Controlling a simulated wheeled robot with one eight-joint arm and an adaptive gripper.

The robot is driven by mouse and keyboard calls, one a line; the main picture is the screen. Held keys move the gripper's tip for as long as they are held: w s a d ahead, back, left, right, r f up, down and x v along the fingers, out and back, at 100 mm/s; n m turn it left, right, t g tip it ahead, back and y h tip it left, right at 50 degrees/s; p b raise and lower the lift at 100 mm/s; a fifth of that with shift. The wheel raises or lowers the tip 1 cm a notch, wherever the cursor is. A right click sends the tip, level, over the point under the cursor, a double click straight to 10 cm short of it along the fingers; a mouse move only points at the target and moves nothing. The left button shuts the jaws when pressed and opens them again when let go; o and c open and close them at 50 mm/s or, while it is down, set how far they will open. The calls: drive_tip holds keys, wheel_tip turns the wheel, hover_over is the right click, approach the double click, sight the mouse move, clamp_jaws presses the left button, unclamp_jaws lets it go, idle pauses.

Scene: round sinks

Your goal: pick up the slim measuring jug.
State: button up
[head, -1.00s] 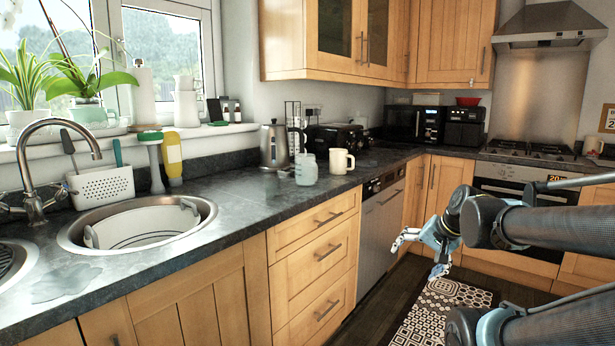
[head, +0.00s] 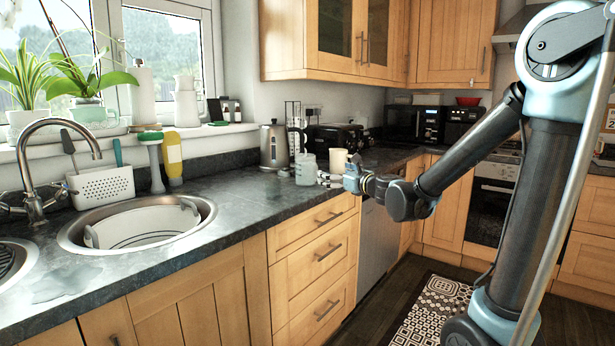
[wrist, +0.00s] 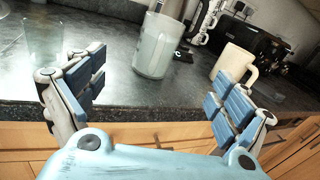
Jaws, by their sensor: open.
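A pale, translucent jug-like vessel (head: 305,169) stands upright on the dark counter. It is upper middle in the wrist view (wrist: 158,46), ahead of the space between my fingers. A clear glass vessel (wrist: 42,42) stands at upper left in the wrist view; I cannot tell for certain which of the two is the slim measuring jug. My gripper (head: 327,178) is at the counter's front edge, just right of the pale vessel. In the wrist view my gripper (wrist: 155,82) is open, its padded fingers wide apart with nothing between them.
A cream mug (head: 338,161) stands right of the pale vessel, close to my right finger in the wrist view. A metal kettle (head: 273,146) and a black toaster (head: 335,136) stand behind. The counter (head: 235,185) toward the sink (head: 140,225) is largely clear.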

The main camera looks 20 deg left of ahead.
sight(311, 164)
drive_tip(key=shift+m, duration=0.7)
drive_tip(key=x, duration=1.8)
drive_tip(key=shift+w+a+r, duration=0.15)
drive_tip(key=shift+w+r, duration=0.05)
drive_tip(key=c, duration=1.6)
drive_tip(key=shift+r, duration=0.25)
drive_tip(key=shift+r, duration=4.7)
drive_tip(key=shift+r, duration=0.1)
